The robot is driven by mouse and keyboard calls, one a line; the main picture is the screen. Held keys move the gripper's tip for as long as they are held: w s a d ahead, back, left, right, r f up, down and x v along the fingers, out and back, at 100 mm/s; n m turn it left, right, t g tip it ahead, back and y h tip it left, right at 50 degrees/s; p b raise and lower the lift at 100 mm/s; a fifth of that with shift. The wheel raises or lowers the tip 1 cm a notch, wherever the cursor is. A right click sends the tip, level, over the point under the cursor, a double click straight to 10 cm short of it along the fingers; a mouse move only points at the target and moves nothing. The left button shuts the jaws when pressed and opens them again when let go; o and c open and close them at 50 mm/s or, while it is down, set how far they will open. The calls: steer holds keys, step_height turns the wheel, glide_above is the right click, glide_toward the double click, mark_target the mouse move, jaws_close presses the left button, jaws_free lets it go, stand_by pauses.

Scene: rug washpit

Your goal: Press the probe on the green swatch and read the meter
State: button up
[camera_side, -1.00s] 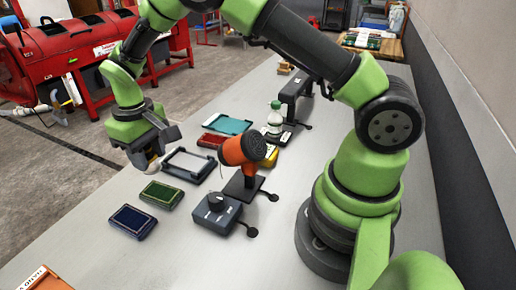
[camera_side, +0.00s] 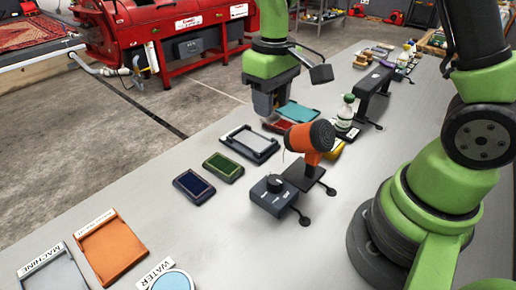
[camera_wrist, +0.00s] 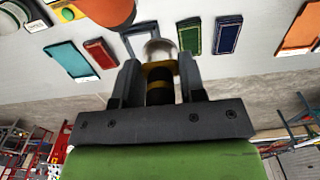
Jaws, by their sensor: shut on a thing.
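The green swatch (camera_side: 223,167) lies flat on the grey bench between a dark blue swatch (camera_side: 194,187) and a pale framed tray (camera_side: 237,133). In the wrist view the green swatch (camera_wrist: 190,36) is just right of the probe. My gripper (camera_side: 270,104) is above the bench behind the tray, apart from the green swatch. In the wrist view it is shut on the probe (camera_wrist: 160,88), a dark cylinder with yellow bands and a pale round tip. The tip overlaps the tray in that view; its height cannot be told. No meter reading is legible.
An orange blower (camera_side: 305,139) on a black stand and a dark box with a knob (camera_side: 273,194) stand right of the swatches. Red (camera_side: 279,126) and teal (camera_side: 298,113) pieces lie behind. An orange tray (camera_side: 111,247) is at front left. The bench between is clear.

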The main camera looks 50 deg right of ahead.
steer(key=shift+s+d+r, duration=0.15)
steer(key=shift+s+r, duration=0.05)
steer(key=shift+s, duration=0.25)
steer(key=shift+s+d+r, duration=0.1)
steer(key=shift+s+r, duration=0.05)
steer(key=shift+s, duration=0.25)
stand_by(0.5)
